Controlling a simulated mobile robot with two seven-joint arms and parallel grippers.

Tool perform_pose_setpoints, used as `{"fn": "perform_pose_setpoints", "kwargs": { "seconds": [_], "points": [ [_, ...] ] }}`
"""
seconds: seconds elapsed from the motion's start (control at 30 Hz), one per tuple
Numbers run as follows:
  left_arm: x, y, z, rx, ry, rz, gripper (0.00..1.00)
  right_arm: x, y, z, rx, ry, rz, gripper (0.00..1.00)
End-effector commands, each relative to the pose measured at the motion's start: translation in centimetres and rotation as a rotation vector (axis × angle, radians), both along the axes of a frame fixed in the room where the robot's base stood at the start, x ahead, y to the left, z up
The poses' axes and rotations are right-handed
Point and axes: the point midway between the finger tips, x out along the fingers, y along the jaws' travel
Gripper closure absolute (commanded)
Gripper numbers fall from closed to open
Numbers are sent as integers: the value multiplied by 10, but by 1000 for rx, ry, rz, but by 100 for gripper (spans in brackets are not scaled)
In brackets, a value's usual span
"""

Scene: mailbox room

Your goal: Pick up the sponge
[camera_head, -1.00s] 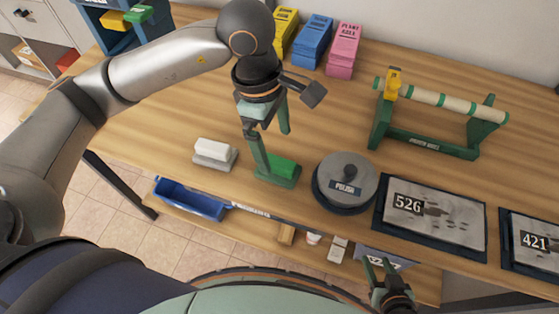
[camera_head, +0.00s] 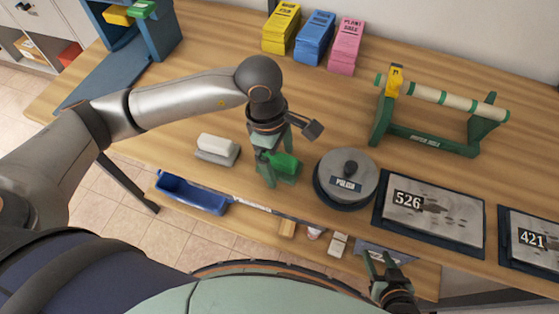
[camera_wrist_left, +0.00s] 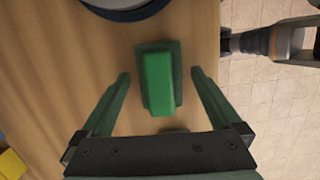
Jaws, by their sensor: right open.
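A bright green block (camera_head: 287,163) on a dark green base sits on the wooden table, left of the round polish tin; it looks like the sponge. In the left wrist view the green block (camera_wrist_left: 158,84) lies between the two spread fingers, with gaps on both sides. My left gripper (camera_head: 277,160) is open, low over the block, and partly hides it. A white block on a grey base (camera_head: 217,147) lies to its left and could also be a sponge. My right gripper (camera_head: 379,262) is open and empty near the table's front edge.
The polish tin (camera_head: 346,180) stands close to the right of the green block. Plates marked 526 (camera_head: 430,213) and 421 (camera_head: 530,243) lie further right. A green roll stand (camera_head: 430,140) and colored stacks (camera_head: 315,40) are behind. A blue tray (camera_head: 192,193) is below the front edge.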

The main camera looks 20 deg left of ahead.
Motion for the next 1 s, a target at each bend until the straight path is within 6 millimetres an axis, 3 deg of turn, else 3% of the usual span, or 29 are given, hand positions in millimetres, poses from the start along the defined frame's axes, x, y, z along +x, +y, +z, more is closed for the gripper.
{"fn": "perform_pose_setpoints", "kwargs": {
  "seconds": [0.07,0.7,1.0],
  "points": [
    [0,0,0,0,0,0,12,0,0,0,0,-1,0,50],
    [0,0,1,0,0,0,84,1,0,0,0,-1,0,50],
    [0,0,2,0,-1,0,86,1,0,1,0,-2,0,50]
  ]
}}
